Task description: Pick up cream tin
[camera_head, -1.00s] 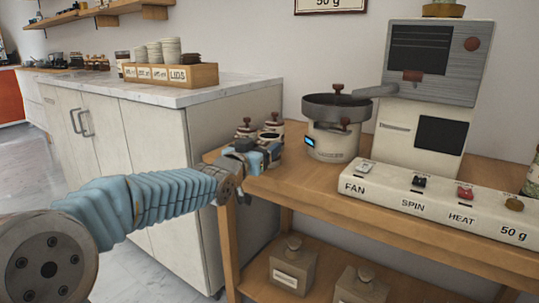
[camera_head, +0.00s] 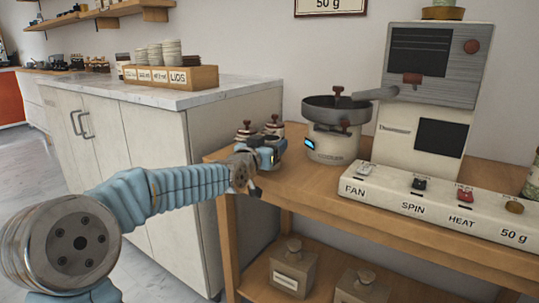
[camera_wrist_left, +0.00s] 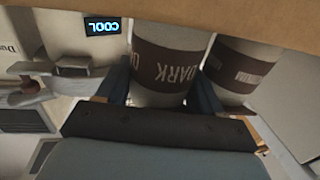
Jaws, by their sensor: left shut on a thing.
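Cream tins with brown bands and dark knobbed lids stand at the left end of the wooden cart; one lid shows at the left (camera_head: 245,130) and another at the right (camera_head: 273,126). My left gripper (camera_head: 267,153) is in front of them and hides their lower parts. In the left wrist view, upside down, a cream tin labelled DARK (camera_wrist_left: 168,72) sits between the fingers of my left gripper (camera_wrist_left: 165,92), which is shut on it. A second banded tin (camera_wrist_left: 238,70) is close beside it. I cannot tell whether the held tin is off the cart. My right gripper is not in view.
The cooler (camera_head: 331,147) stands just right of the tins, with a white machine (camera_head: 425,100) behind it. A switch panel (camera_head: 435,208) runs along the cart (camera_head: 300,185) front. A marble-topped cabinet (camera_head: 235,110) stands left. Bare wood lies in front of the cooler.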

